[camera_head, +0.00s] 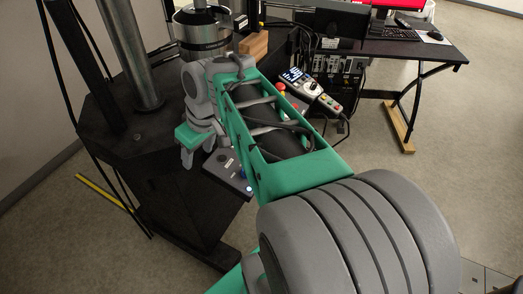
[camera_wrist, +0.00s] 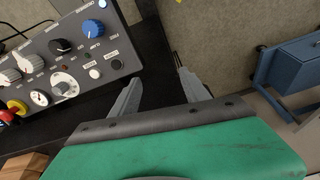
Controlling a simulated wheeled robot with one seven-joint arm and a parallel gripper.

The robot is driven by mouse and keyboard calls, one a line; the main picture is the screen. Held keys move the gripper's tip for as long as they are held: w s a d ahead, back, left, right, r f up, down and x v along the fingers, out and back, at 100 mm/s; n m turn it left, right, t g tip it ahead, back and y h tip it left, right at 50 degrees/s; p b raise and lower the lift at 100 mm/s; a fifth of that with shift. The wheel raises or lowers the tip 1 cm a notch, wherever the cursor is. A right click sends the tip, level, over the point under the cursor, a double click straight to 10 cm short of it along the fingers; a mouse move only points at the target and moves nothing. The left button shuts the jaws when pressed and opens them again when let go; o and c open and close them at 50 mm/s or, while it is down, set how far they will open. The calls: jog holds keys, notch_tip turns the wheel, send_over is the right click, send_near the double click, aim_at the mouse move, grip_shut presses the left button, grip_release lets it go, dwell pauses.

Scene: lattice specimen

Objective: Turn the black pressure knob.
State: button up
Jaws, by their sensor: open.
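The black pressure knob (camera_wrist: 60,46) is a round black knob with a white mark on the grey control panel (camera_wrist: 100,48), at the upper left of the wrist view. A blue knob (camera_wrist: 94,28) sits beside it, and grey knobs are on its other side. Part of the panel (camera_head: 230,172) shows in the head view, where my arm hides the black knob. My gripper (camera_wrist: 158,76) is open and empty, to the right of the panel in the wrist view and apart from the knob. In the head view my gripper (camera_head: 193,158) is beside the panel's left end.
A red button (camera_wrist: 17,107) is at the panel's left edge in the wrist view. A testing machine with a metal column (camera_head: 135,55) stands at left. A handheld controller (camera_head: 312,88) and a desk (camera_head: 425,48) are behind. A blue cabinet (camera_wrist: 292,65) stands at right.

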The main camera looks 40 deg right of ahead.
jog(key=s+d+f+n+b, duration=0.2)
jog(key=d+f+b, duration=0.1)
jog(key=d, duration=0.8)
jog(key=s+d+f+n+b, duration=0.2)
jog(key=d+f+b, duration=0.2)
jog(key=d, duration=0.8)
jog(key=shift+t+y, duration=0.3)
jog(key=shift+t, duration=0.1)
jog(key=x, duration=0.2)
jog(key=b+x, duration=0.1)
jog(key=x, duration=0.1)
jog(key=b+x, duration=0.1)
jog(key=x, duration=0.2)
jog(key=shift+w+a+r, duration=0.25)
jog(key=shift+w+a, duration=0.05)
jog(key=shift+c, duration=0.5)
grip_shut()
